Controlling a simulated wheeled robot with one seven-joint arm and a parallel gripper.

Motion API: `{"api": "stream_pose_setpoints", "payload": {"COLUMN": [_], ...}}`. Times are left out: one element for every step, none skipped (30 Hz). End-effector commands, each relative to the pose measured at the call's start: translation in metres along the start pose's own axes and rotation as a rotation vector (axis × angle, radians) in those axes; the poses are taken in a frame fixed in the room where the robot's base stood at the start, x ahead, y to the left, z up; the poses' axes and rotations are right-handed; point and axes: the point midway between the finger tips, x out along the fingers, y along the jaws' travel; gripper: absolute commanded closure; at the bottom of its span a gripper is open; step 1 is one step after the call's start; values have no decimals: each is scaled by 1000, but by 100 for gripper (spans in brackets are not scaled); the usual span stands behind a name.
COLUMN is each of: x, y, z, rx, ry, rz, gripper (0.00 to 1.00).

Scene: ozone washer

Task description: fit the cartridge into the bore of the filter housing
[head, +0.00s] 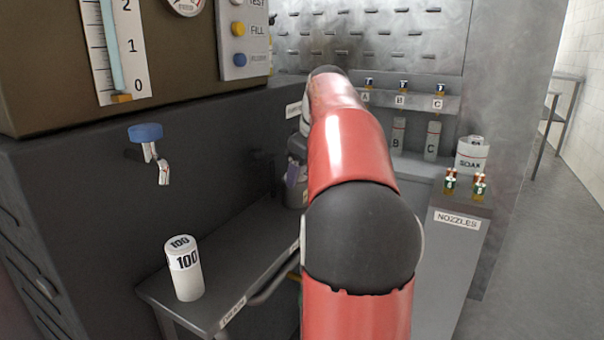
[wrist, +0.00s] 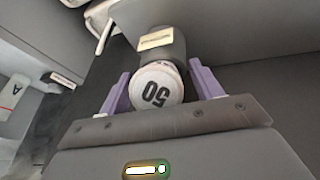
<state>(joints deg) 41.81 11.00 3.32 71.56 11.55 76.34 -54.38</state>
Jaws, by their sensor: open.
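A white cartridge marked 50 (wrist: 157,88) shows its round end between the purple fingers of my gripper (wrist: 159,70) in the wrist view. The fingers are open, one on each side, with a gap at least on the right. A dark grey cylindrical housing (wrist: 172,48) with a pale label plate lies directly behind the cartridge; how deep the cartridge sits in it I cannot tell. Another white cartridge, marked 100 (head: 184,270), stands upright on the drain shelf (head: 240,262).
A tap (head: 150,150) with a blue handle juts out above the 100 cartridge. A nozzles stand (head: 457,222) is at the right, with a SOAK canister (head: 472,153) behind it. Grey canisters B (head: 398,135) and C (head: 432,140) stand at the back. Open floor lies far right.

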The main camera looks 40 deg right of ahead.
Motion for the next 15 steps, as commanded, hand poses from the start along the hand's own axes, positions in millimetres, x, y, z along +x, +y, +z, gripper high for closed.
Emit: {"api": "stream_pose_setpoints", "payload": {"x": [1,1,0,0,0,0,0,0,0,0,0,0,0,0,0], "y": [0,0,0,0,0,0,0,0,0,0,0,0,0,0,0], "z": [0,0,0,0,0,0,0,0,0,0,0,0,0,0,0], "rx": [0,0,0,0,0,0,0,0,0,0,0,0,0,0,0], "ry": [0,0,0,0,0,0,0,0,0,0,0,0,0,0,0], "rz": [0,1,1,1,1,1,1,1,1,1,1,1,1,1,1], "gripper": [35,35,35,35,35,35,39,43,49,52,56,62,66,70,75]}}
